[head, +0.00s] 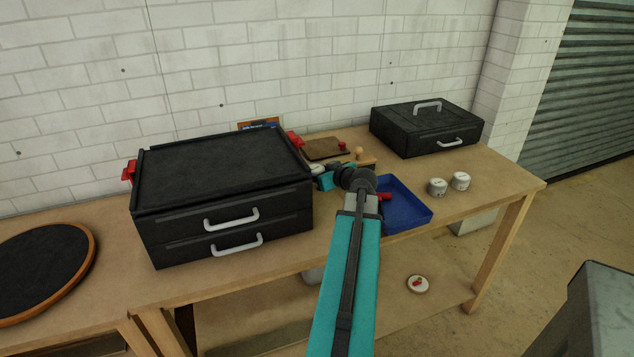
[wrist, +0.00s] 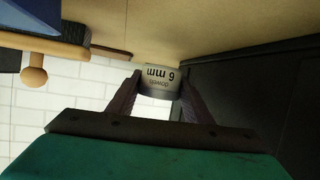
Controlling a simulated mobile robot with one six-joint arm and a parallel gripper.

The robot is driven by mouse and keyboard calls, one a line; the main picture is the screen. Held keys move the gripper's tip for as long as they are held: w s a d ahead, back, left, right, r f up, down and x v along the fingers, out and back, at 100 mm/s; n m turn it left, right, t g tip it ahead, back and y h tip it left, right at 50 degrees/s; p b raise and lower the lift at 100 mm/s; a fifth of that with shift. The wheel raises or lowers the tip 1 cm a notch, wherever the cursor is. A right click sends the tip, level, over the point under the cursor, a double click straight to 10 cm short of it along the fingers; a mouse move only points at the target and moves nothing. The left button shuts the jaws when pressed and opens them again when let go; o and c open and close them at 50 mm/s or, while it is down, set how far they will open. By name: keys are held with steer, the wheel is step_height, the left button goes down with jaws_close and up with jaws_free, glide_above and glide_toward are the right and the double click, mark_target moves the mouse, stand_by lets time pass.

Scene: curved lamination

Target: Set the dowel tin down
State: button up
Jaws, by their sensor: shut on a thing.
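The dowel tin (wrist: 160,80) is a small pale tin with "6 mm" lettering, upside down in the wrist view. My gripper (wrist: 160,98) is shut on it, one finger on each side. In the wrist view the tin is close to the bench top; I cannot tell whether it touches. In the head view my gripper (head: 320,172) is just right of the black drawer chest (head: 225,165), with the tin partly hidden there. Two other white tins (head: 438,187) (head: 460,181) stand on the bench right of the blue tray (head: 412,212).
The blue tray holds a red item, partly behind my arm. A brown board (head: 322,150) and a wooden knob (head: 358,152) are behind my gripper. A black case (head: 425,130) stands at the back right. The bench's right end (head: 505,180) is clear.

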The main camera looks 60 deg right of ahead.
stand_by(0.3)
steer(key=shift+f+p, duration=0.3)
steer(key=shift+f, duration=1.6)
steer(key=shift+f+b, duration=0.15)
steer(key=shift+b, duration=0.15)
steer(key=o, duration=1.1)
steer(key=shift+r+p, duration=0.2)
steer(key=shift+p, duration=0.15)
steer(key=b+v, duration=0.3)
steer(key=v, duration=0.6)
steer(key=shift+s+f, duration=0.15)
steer(key=shift+f, duration=0.05)
steer(key=shift+b, duration=0.55)
steer(key=shift+b, duration=0.3)
steer(key=b, duration=0.2)
steer(key=s+b, duration=0.1)
steer(key=b, duration=0.1)
steer(key=shift+a+r, duration=0.15)
steer(key=shift+r, duration=0.15)
